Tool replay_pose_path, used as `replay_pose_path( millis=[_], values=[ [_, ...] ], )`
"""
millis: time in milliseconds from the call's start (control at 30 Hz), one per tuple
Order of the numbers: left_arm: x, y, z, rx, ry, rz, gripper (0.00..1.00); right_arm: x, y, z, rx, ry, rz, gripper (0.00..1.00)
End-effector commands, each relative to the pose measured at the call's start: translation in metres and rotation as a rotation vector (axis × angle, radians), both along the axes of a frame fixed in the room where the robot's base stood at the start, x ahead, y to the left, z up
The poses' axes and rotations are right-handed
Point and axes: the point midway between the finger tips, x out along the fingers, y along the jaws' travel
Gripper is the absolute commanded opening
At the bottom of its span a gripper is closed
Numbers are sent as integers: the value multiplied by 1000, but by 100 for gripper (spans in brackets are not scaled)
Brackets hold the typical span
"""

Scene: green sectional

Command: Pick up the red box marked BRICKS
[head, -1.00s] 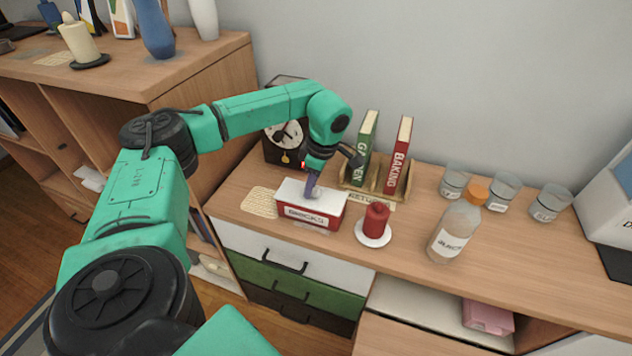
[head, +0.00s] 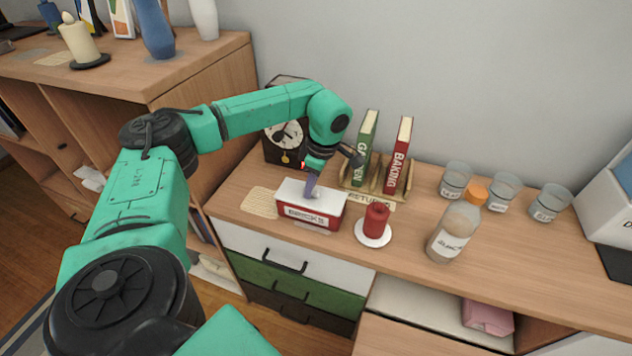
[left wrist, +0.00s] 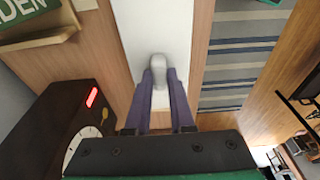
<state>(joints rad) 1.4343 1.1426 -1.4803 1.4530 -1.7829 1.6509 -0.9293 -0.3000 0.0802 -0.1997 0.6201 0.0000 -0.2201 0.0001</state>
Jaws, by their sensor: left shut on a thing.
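The red box marked BRICKS (head: 304,214) has a white lid with a grey knob and sits near the front edge of the wooden cabinet top. Its white lid (left wrist: 158,30) and grey knob (left wrist: 158,68) also show in the left wrist view. My left gripper (head: 314,191) reaches down from above onto the lid. In the left wrist view its two purple fingers (left wrist: 159,82) are shut on the knob, one on each side. The box looks level; I cannot tell whether it is raised off the surface. My right gripper is not in view.
A red candle on a white dish (head: 374,226) stands close right of the box. A book rack (head: 382,184) with two books and a dark clock (head: 287,138) stand behind. A bottle (head: 455,230) and glasses (head: 503,192) are further right. A paper note (head: 260,202) lies left.

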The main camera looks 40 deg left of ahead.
Motion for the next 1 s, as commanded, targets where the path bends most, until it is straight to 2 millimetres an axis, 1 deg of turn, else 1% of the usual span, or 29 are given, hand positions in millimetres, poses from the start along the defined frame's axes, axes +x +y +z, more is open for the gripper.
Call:
replay_pose_path(
  millis=[333, 1000],
  values=[
    [0, 0, 2, 0, -2, 1, 0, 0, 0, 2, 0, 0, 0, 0],
    [0, 0, 36, -1, -1, 0, 0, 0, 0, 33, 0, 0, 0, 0]
  ],
)
